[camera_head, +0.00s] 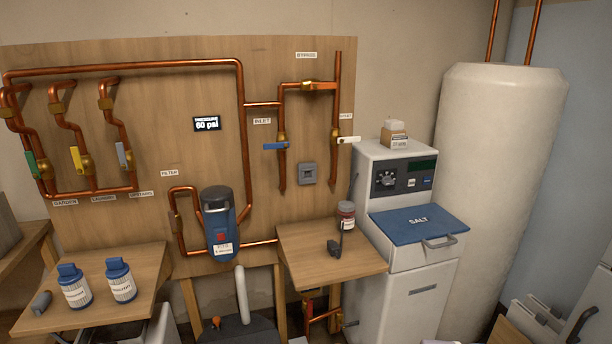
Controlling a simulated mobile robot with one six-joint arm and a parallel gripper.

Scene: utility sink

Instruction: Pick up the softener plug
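A small dark plug-like object (334,248) lies on the right wooden shelf (350,268), in front of a small dark jar with a reddish band and a pale label. A thin dark cord seems to run up from it past the jar. I take it to be the softener plug. The white softener (405,290) with a blue lid marked SALT (419,221) stands right of the shelf. A grey wall socket (307,173) is on the wooden board above the shelf. My gripper is not in view.
The jar (346,215) stands close behind the plug. A blue filter housing (218,222) hangs left of the shelf. Copper pipes and valves cover the board (180,110). Two blue-capped bottles (120,280) stand on the left shelf. The right shelf's front is clear.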

